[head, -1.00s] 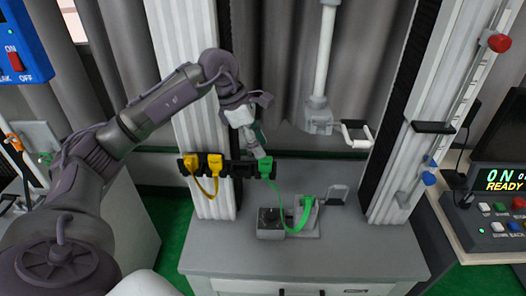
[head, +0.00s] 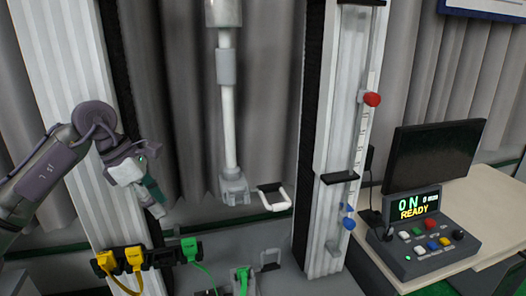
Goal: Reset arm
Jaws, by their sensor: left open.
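My left arm comes in from the left, with its gripper (head: 155,200) in front of the left white column (head: 72,90). The gripper is open, with nothing seen between its fingers, and points down above the connector rail (head: 163,258). It is apart from the yellow plugs (head: 120,260) and the green plug (head: 189,248) on the rail. My right gripper is not in view.
A white rod with a grey block (head: 234,188) hangs between the columns, beside a white handle (head: 273,197). The right column (head: 335,120) carries red and blue markers. A control box (head: 420,235) reading "ON" and "READY" and a dark monitor (head: 433,155) stand on the right table.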

